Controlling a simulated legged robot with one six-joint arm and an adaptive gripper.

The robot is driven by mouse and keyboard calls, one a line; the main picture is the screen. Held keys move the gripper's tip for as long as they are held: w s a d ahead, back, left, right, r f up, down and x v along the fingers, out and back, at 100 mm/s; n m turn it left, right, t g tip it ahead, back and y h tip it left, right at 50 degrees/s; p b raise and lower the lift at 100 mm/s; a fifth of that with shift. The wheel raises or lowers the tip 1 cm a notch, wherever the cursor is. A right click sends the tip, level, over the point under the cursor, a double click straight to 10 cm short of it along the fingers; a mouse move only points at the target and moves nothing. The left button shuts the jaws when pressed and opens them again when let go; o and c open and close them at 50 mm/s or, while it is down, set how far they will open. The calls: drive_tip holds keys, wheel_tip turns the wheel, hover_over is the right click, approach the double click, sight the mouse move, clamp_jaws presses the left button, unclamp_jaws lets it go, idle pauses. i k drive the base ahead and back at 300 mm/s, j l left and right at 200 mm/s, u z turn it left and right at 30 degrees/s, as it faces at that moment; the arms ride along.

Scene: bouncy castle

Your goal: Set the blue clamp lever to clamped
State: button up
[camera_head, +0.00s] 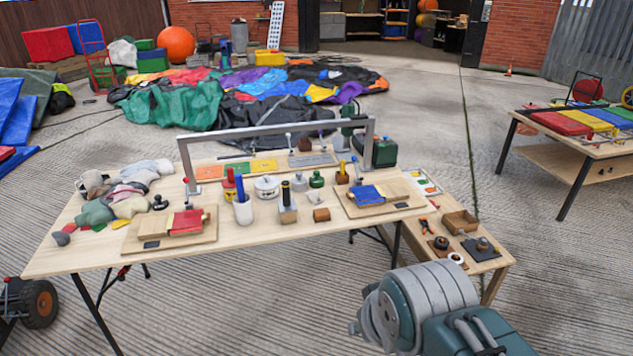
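To the right, a blue flat piece (367,193) lies on a wooden board (395,207) near the table's right end. A similar board (140,243) with a red flat piece (187,221) lies at the left. I cannot tell which blue part is the clamp lever, nor whether it is clamped. My arm's grey and teal links show at the lower right, in front of the table. My gripper is not in view.
A grey metal frame (275,131) spans the table's back. Upright handles, cans and wooden blocks crowd its middle; a cloth pile (120,195) lies left. A low side table (490,262) holds a wooden tray (459,221). Another table (550,152) stands right, with open floor between.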

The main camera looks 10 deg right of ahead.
sight(354, 158)
drive_tip(key=i+l, duration=0.15)
drive_tip(key=i, duration=0.3)
drive_tip(key=i+l, duration=0.1)
drive_tip(key=i, duration=0.35)
drive_tip(key=i+l, duration=0.15)
drive_tip(key=i, duration=0.3)
drive_tip(key=i+l+u, duration=0.1)
drive_tip(key=i, duration=0.35)
drive_tip(key=i+l, duration=0.2)
drive_tip(key=i, duration=0.25)
